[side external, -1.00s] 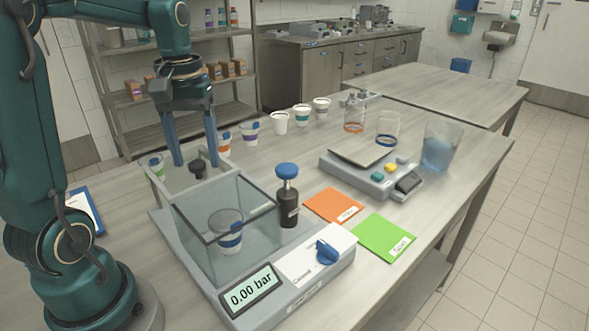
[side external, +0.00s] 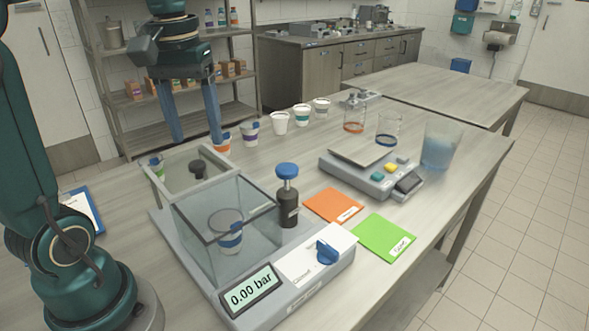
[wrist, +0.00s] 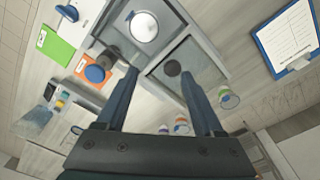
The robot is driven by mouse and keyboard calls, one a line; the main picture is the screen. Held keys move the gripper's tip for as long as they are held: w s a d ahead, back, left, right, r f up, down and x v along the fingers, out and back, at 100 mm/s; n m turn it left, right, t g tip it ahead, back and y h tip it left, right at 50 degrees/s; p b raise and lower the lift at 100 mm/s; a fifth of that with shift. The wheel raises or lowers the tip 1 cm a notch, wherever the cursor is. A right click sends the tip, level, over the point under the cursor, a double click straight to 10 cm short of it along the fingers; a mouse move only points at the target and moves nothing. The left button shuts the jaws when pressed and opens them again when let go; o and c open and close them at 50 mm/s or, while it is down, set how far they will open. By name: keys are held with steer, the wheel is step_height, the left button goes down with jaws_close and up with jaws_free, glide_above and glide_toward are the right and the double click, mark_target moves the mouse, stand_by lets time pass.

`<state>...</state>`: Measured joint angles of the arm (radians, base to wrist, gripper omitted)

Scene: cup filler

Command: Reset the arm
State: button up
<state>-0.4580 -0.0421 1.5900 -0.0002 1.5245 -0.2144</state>
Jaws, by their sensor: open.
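My gripper (side external: 194,140) hangs in the air above the far left part of the table, pointing down. Its two blue fingers are spread wide with nothing between them. In the wrist view the open fingers (wrist: 160,102) show over the filler machine. The filler machine (side external: 190,262) stands on the table with a glass chamber, and its display reads 0.00 bar. A cup with a blue band (side external: 229,238) stands inside the chamber. A framed opening with a dark round knob (side external: 197,168) lies behind the chamber.
Several cups, among them a plain white one (side external: 280,122), stand in a row behind the machine. A blue-capped black bottle (side external: 288,200), orange card (side external: 333,205), green card (side external: 384,237), scale (side external: 370,172) and blue-tinted beaker (side external: 440,146) are to the right. A clipboard (side external: 84,209) lies at left.

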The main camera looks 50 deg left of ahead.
steer(key=s+d+f+m+t, duration=0.1)
steer(key=s+d+f+m, duration=0.1)
steer(key=d, duration=0.1)
steer(key=s+d+f+m+t, duration=0.2)
steer(key=d+m, duration=0.1)
steer(key=d, duration=0.1)
steer(key=s+d+f+m+t, duration=0.1)
steer(key=s+d+f+m, duration=0.1)
steer(key=d, duration=0.1)
steer(key=shift+s+d+f+m+t, duration=0.1)
steer(key=shift+s+d+m+t, duration=0.05)
steer(key=shift+m+t, duration=0.15)
steer(key=shift+w, duration=0.25)
